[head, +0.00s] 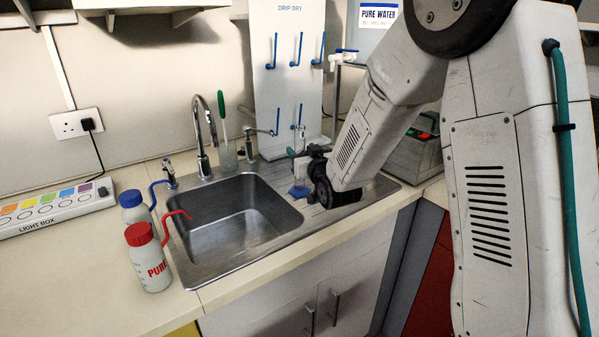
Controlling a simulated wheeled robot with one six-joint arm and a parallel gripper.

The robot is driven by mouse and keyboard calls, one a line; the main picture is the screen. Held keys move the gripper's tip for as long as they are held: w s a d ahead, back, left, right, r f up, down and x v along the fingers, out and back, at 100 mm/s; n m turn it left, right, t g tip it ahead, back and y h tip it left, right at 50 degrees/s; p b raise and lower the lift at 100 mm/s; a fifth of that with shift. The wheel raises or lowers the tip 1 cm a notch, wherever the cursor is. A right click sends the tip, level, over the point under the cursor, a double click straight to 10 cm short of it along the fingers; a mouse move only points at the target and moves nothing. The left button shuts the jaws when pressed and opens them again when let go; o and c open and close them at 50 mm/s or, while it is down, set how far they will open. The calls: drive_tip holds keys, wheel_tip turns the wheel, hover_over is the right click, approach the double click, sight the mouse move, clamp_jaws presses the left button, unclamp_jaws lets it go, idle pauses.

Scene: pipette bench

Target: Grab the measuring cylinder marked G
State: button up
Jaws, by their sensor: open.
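What looks like a clear measuring cylinder with a blue foot (300,191) stands upright on the ribbed drainer beside the sink. Its clear upper part shows faintly against the drip-dry board. No letter G can be read on it. My gripper (303,166) is at the cylinder's middle height, coming from the right. It is open, but the fingers are small and dark, and I cannot tell whether they are around the cylinder or just beside it. My wrist hides part of the drainer to the right.
A steel sink (232,222) with a tall tap (205,130) lies to the left. Two wash bottles, red-capped (148,262) and blue-capped (134,208), stand at its left edge. Behind are a pegged drip-dry board (287,75) and a green brush (222,118). A grey caddy (416,155) stands right.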

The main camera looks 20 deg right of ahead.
drive_tip(key=shift+w, duration=1.35)
clamp_jaws()
drive_tip(key=shift+a+r, duration=0.1)
